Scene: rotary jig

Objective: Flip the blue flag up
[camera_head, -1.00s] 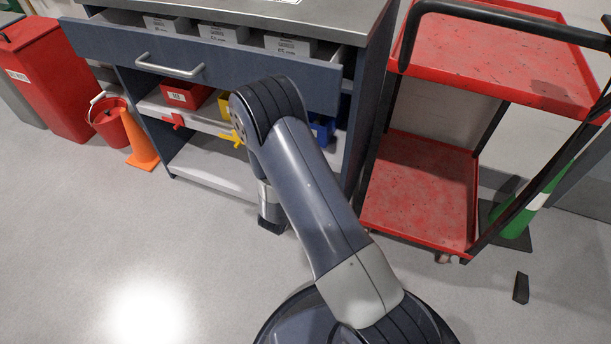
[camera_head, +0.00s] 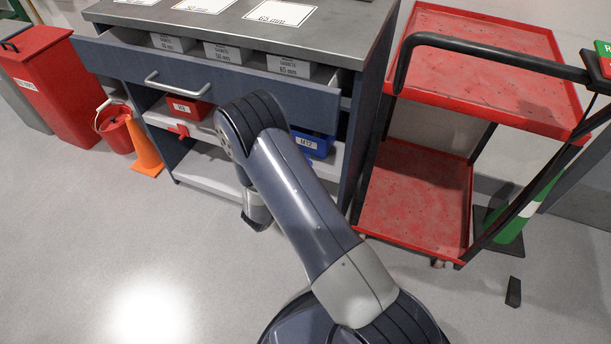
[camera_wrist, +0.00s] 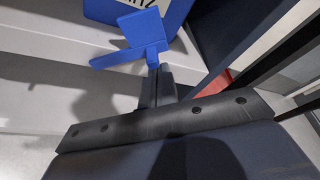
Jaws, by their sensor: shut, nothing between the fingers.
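The blue flag (camera_wrist: 142,28) shows in the wrist view as a square plate joined to a flat blue bar, in front of a shelf edge. My gripper (camera_wrist: 155,71) is shut and empty, its fingertips overlapping the lower edge of the blue bar. I cannot tell whether they touch it. A blue bin (camera_head: 311,145) marked M12 sits on the shelf in the head view; its lower part also shows in the wrist view (camera_wrist: 180,12). A red flag (camera_head: 181,131) sticks out sideways by the red bin.
A red bin (camera_head: 187,108) sits on the shelf under an open drawer (camera_head: 225,85). A red cart (camera_head: 415,205) stands to the right. An orange cone (camera_head: 144,150) and a red bucket (camera_head: 116,132) stand left.

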